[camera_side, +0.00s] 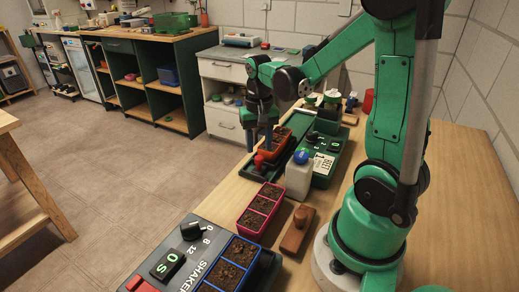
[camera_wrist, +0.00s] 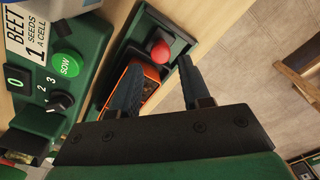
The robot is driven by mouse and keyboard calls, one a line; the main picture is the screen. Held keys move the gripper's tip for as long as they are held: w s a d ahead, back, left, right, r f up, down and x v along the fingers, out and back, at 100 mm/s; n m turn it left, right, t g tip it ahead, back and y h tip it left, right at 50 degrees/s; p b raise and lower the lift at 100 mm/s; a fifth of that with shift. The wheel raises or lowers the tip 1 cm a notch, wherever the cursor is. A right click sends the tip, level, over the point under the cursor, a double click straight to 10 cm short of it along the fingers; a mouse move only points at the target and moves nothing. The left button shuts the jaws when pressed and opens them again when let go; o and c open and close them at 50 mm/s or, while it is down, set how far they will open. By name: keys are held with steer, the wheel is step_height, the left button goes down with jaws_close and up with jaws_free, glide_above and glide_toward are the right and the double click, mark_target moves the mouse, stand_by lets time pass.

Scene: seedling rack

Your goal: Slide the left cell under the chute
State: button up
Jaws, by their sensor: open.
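An orange tray (camera_side: 273,147) of soil-filled cells sits in a dark green track (camera_side: 290,155) beside the green seeder (camera_side: 323,172). A red knob (camera_wrist: 160,50) stands at the near end of the track, and it also shows in the side view (camera_side: 260,162). My gripper (camera_side: 259,147) is open just above the knob. In the wrist view my gripper (camera_wrist: 160,63) has one finger over the orange tray and the other beyond the track's outer edge, with the knob between their tips. I cannot tell whether they touch it. The chute and individual cells are not clear.
The seeder has a green SOW button (camera_wrist: 66,64) and a dial (camera_wrist: 59,101).

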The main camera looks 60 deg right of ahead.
mark_target(259, 157)
steer(key=shift+f, duration=1.75)
steer(key=shift+c, duration=0.2)
jaws_close()
